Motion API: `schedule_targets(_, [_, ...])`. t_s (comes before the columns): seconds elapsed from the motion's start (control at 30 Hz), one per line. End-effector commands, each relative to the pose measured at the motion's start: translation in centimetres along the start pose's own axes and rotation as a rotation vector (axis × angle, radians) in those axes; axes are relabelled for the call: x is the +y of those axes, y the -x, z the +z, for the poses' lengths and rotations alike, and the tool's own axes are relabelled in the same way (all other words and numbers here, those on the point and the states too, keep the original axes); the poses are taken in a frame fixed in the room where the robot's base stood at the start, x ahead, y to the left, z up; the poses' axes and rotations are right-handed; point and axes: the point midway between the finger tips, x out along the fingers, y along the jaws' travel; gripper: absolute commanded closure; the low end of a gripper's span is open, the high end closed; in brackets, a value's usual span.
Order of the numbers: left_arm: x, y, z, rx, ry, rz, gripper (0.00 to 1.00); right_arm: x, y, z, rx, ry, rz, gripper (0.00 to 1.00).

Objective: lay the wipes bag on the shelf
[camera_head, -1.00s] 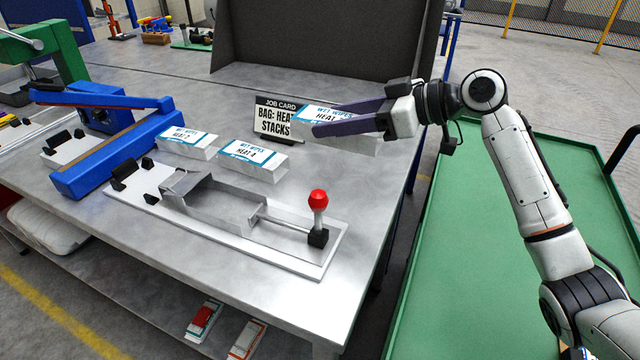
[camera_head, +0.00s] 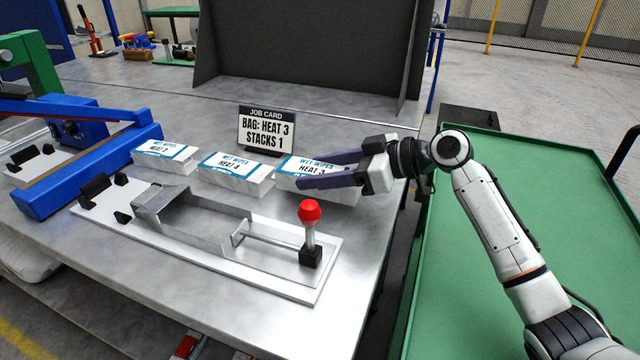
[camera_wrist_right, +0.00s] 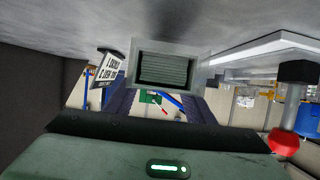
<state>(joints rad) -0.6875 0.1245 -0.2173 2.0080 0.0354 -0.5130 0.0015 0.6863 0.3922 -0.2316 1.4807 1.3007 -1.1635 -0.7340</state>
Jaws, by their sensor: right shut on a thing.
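My right gripper (camera_head: 328,183) is shut on a white and blue block labelled "WET WIPES HEAT 3" (camera_head: 310,166). The block is level, at or just above the bench top; I cannot tell if it touches. Its end shows between the fingers in the right wrist view (camera_wrist_right: 168,68). Two similar blocks, "HEAT 4" (camera_head: 236,170) and "HEAT 2" (camera_head: 163,152), stand in a row to its left. Below the bench top, a low level at the bottom left shows part of a red and white pack (camera_head: 185,345). My left gripper is out of view.
A job card (camera_head: 266,130) reading "BAG: HEAT 3 STACKS 1" stands behind the blocks. A metal tray fixture (camera_head: 195,212) with a red-knobbed lever (camera_head: 310,212) lies in front. A blue device (camera_head: 90,165) is at left. A green surface (camera_head: 470,200) lies right of the bench.

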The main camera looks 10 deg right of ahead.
Motion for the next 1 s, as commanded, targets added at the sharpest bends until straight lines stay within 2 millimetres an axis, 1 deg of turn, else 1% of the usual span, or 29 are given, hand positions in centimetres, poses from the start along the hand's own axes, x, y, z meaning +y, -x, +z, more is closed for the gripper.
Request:
schedule_targets(0.03, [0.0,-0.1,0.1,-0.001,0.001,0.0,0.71,-0.1,-0.4,0.9,-0.001,-0.005,-0.001,0.75])
schedule_targets(0.17, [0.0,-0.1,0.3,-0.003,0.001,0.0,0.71,0.0,-1.0,2.5,0.0,-0.004,-0.001,0.75])
schedule_targets(0.5, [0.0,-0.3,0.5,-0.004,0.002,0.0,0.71,0.0,-1.2,2.9,0.0,-0.001,0.0,0.75])
schedule_targets(0.53, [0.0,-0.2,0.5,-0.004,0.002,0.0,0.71,0.0,-1.1,2.8,-0.001,-0.001,0.0,0.46])
schedule_targets(0.6, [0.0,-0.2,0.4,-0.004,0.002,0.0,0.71,0.0,-1.1,2.8,-0.001,-0.001,0.0,0.34])
schedule_targets(0.63, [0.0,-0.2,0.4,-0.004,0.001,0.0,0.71,0.0,-1.1,2.8,-0.001,-0.001,0.0,0.32])
schedule_targets(0.93, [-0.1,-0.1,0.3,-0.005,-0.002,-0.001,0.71,0.0,-1.0,2.6,-0.001,-0.001,0.0,0.32])
schedule_targets(1.0, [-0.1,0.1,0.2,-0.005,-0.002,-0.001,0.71,0.0,-0.6,2.5,-0.002,-0.001,0.001,0.32])
